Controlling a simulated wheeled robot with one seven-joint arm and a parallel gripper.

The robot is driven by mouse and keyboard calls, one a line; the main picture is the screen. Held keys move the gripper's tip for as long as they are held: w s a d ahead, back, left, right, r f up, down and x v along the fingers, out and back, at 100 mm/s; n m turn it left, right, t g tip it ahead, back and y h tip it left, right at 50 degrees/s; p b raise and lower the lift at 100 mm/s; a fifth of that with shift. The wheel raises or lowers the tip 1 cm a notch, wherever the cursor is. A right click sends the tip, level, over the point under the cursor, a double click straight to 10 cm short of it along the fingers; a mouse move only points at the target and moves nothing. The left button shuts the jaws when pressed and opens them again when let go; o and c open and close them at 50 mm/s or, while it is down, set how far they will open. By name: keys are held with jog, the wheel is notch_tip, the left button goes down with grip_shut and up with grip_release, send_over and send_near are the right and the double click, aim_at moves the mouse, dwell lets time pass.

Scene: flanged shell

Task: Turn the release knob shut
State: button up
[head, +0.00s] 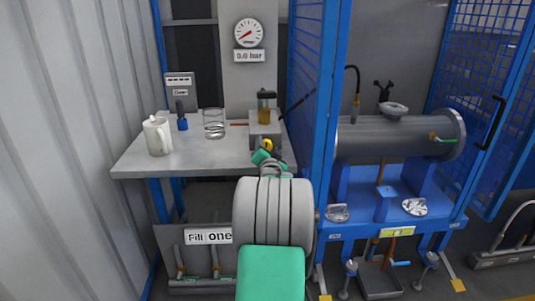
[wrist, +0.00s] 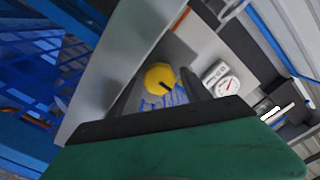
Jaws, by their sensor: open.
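The release knob is yellow with a dark slot-like mark. It shows in the head view (head: 267,144) on the front of the grey pump block (head: 264,130), and in the wrist view (wrist: 160,77) ahead of my gripper. My gripper (head: 266,156) is just in front of and below the knob, partly hidden by my arm. In the wrist view my gripper (wrist: 161,92) is open, with dark fingers to either side of the knob's picture. I cannot tell whether they touch it.
The pump stands on a grey bench (head: 190,158) with a white jug (head: 157,136), a glass beaker (head: 213,124) and a blue bottle (head: 182,122). A wall gauge (head: 249,33) has a "0.0 bar" display. A blue mesh panel (head: 308,80) stands close right; beyond is a flanged cylinder (head: 390,138).

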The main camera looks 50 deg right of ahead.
jog(key=n+p, duration=0.1)
jog(key=n, duration=0.1)
jog(key=n+p, duration=0.3)
jog(key=n, duration=0.1)
jog(key=shift+w+r+n, duration=0.1)
jog(key=shift+r+n, duration=0.2)
jog(key=shift+r, duration=0.05)
jog(key=shift+a+f+n+p, duration=0.15)
jog(key=shift+a+n+p, duration=0.1)
jog(key=shift+n+p, duration=0.3)
jog(key=s+a+m+b, duration=0.5)
jog(key=a+m+b, duration=0.1)
jog(key=b, duration=0.3)
jog(key=shift+s+a+f, duration=0.25)
jog(key=shift+s+f, duration=0.15)
